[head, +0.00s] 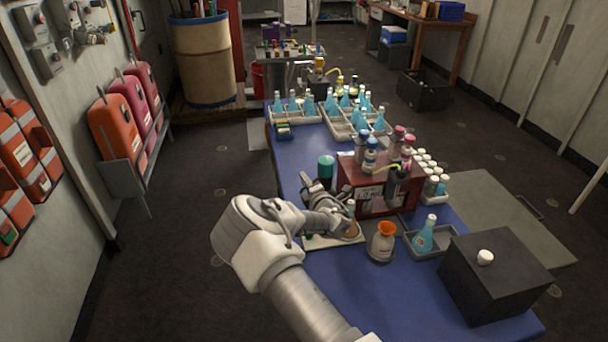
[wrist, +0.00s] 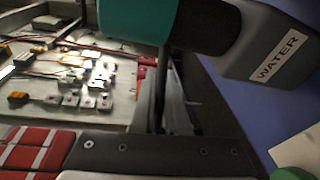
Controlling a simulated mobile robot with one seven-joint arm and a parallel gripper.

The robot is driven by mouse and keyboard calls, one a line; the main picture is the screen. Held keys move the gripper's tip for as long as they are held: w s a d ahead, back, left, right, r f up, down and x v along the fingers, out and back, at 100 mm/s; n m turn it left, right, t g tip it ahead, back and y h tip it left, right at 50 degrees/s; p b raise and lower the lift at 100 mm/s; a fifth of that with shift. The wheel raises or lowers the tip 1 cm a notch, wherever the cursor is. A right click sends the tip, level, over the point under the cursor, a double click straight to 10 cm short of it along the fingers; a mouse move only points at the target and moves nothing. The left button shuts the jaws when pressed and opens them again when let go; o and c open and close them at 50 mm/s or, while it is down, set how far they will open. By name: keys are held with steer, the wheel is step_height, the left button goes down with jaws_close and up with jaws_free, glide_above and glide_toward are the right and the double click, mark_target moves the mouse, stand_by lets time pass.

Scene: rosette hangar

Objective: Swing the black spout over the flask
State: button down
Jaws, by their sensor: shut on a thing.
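My gripper (head: 340,222) is low over the blue table, beside a teal cylinder (head: 326,167) that stands above a dark body. The wrist view shows the teal cylinder (wrist: 135,20) and a grey container marked WATER (wrist: 265,65) close up. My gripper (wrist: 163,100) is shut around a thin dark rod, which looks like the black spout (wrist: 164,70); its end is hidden. A flask with blue liquid (head: 424,236) stands upright in a grey tray to the right of my gripper. I cannot tell whether this is the task's flask.
A bottle with an orange top (head: 382,242) stands between my gripper and the blue flask. A red rack (head: 376,200) with bottles is close behind. A black box with a white knob (head: 495,275) is at the front right. Bare blue table (head: 365,300) lies in front.

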steer(key=shift+s+d+n+g+y+b, duration=0.15)
steer(key=shift+s+d+n+g+y, duration=0.15)
steer(key=shift+n+g+y, duration=0.4)
steer(key=shift+s+d+n+g+y+b, duration=0.2)
steer(key=shift+s+n+g+y, duration=0.2)
steer(key=shift+n+y, duration=0.55)
steer(key=shift+s+d+n+g+y+b, duration=0.2)
steer(key=shift+s+n+g+y, duration=0.3)
steer(key=shift+y, duration=0.55)
steer(key=shift+n, duration=0.25)
steer(key=c, duration=0.9)
jaws_free()
steer(key=shift+w, duration=0.1)
steer(key=shift+c, duration=0.2)
steer(key=v, duration=1.7)
steer(key=shift+d+p, duration=0.3)
steer(key=shift+r, duration=0.1)
